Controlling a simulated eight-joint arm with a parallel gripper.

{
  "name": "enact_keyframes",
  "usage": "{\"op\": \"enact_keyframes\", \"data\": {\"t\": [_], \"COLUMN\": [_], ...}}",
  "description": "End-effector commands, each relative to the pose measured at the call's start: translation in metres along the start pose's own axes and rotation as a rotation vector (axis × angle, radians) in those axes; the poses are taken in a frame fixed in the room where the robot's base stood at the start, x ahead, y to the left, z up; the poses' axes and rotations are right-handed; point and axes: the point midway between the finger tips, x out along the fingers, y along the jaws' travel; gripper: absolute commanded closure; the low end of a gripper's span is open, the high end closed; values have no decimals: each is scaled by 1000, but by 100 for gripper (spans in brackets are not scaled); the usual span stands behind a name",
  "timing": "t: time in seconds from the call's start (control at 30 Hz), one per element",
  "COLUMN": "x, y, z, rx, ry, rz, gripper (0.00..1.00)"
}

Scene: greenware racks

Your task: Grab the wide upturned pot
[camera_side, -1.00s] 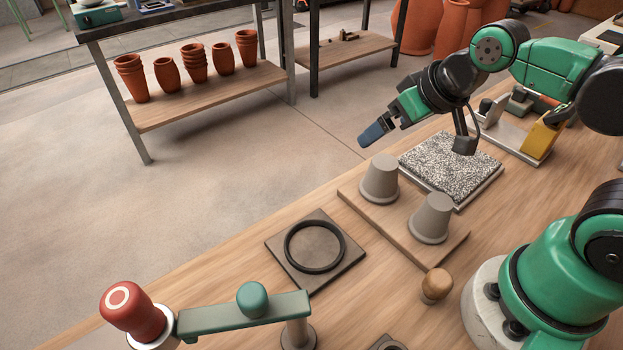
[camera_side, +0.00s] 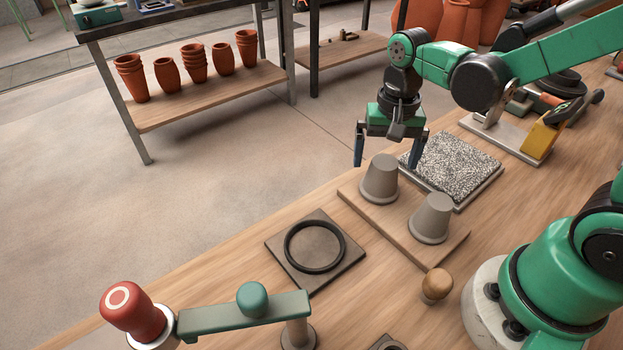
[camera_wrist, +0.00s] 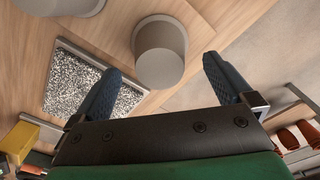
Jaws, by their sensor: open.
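Two grey upturned pots stand on a wooden board (camera_side: 402,222). The back-left pot (camera_side: 379,180) and the front-right pot (camera_side: 431,218) look close in size in the side view; I cannot tell for sure which is wider. My gripper (camera_side: 388,155) is open, pointing down, with its two blue fingers apart above the back-left pot. In the wrist view one pot (camera_wrist: 160,52) lies between and beyond the fingertips, apart from them. The other pot (camera_wrist: 60,5) is cut off at the top left. My gripper holds nothing.
A speckled slab (camera_side: 452,168) lies behind the board. A dark square plate with a ring (camera_side: 275,246) sits to the left. A wooden knob (camera_side: 436,285) and a green bar with a red knob (camera_side: 133,307) are in front. A yellow block (camera_side: 541,138) is at right.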

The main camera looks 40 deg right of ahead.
Motion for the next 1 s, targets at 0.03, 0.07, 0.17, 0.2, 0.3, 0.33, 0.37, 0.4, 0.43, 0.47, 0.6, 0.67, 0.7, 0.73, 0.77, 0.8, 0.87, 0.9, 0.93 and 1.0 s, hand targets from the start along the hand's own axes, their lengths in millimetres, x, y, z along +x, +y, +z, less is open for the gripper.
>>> {"op": "enact_keyframes", "data": {"t": [0.03,0.07,0.17,0.2,0.3,0.33,0.37,0.4,0.43,0.47,0.6,0.67,0.7,0.73,0.77,0.8,0.87,0.9,0.93,1.0], "x": [5,8,14,16,18,18,18,18,18,18,18,18,18,18,18,18,18,18,18,18], "y": [0,0,0,0,0,0,0,0,0,0,0,0,0,0,0,0,0,0,0,0], "z": [0,0,0,0,0,0,0,0,0,0,0,0,0,0,0,0,0,0,0,0], "rx": [-1,-1,-1,-1,-2,-2,-2,-2,-2,-2,-2,-2,-2,-2,-2,-2,-2,-2,-2,-2], "ry": [0,1,1,1,1,1,1,1,1,1,1,1,1,1,1,1,1,1,1,1], "rz": [0,0,-1,-1,-1,-1,-1,-1,-1,-1,-1,-1,-1,-1,-1,-1,-1,-1,-1,-1], "gripper": [0,0,0,0,0,0,0,0,0,0,20,37,48,57,65,77,94,94,94,94]}}
